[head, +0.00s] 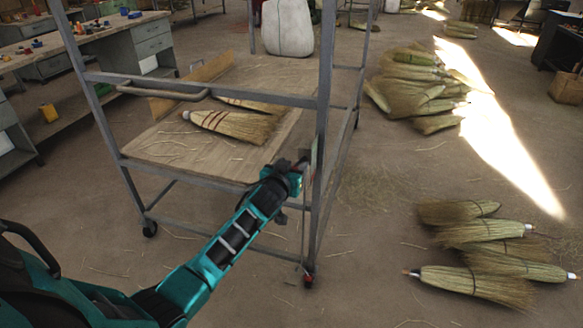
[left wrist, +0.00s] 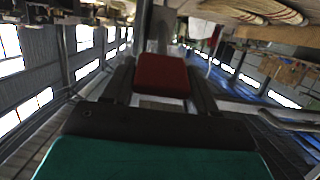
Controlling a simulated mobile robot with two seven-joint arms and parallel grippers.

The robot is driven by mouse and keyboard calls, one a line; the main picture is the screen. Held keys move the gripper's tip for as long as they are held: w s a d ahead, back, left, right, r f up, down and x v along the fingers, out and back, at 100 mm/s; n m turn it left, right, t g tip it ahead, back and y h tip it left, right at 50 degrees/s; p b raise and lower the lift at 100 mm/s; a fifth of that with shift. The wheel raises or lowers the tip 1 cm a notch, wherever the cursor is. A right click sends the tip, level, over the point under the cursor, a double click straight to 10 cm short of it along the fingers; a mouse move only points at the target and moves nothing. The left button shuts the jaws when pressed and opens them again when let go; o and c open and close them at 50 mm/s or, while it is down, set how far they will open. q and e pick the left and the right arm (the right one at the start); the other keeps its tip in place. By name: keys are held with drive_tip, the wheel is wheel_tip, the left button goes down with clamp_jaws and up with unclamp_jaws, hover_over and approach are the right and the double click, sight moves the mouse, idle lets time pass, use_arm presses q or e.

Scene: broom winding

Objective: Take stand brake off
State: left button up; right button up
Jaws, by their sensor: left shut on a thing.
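The stand is a grey metal wheeled rack (head: 322,120) with a wooden shelf, standing in front of me. My left gripper (head: 304,164) is at its near right post, about shelf height. In the left wrist view my left gripper (left wrist: 162,82) is shut on a red block (left wrist: 162,72), which looks like the brake handle, with the grey post just beyond it. In the head view the gripper mostly hides this handle. A thin rod runs down beside the post to a caster with a red part (head: 309,279). My right gripper is not in view.
Brooms (head: 235,126) lie on the wooden shelf (head: 205,160). More brooms lie on the floor at the right (head: 475,285) and farther back (head: 415,85). Workbenches (head: 100,32) stand at the left.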

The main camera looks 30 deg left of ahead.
use_arm(q)
drive_tip(key=shift+r, duration=0.2)
drive_tip(key=o, duration=1.4)
drive_tip(key=shift+f, duration=0.15)
drive_tip(key=shift+o, duration=0.2)
drive_tip(key=p+v, duration=0.1)
drive_tip(key=v, duration=1.2)
drive_tip(key=shift+p, duration=0.35)
drive_tip(key=s+d+f+m+g+h, duration=0.2)
drive_tip(key=s+d+f+h, duration=0.1)
drive_tip(key=s+d+f, duration=0.3)
drive_tip(key=s+d+f+m+g+h, duration=0.1)
drive_tip(key=s+d+f+m+h, duration=0.1)
drive_tip(key=s+d+f, duration=0.5)
drive_tip(key=s+d+m, duration=0.1)
drive_tip(key=s, duration=0.3)
drive_tip(key=shift+s+g+h, duration=0.35)
drive_tip(key=shift+g+h, duration=0.05)
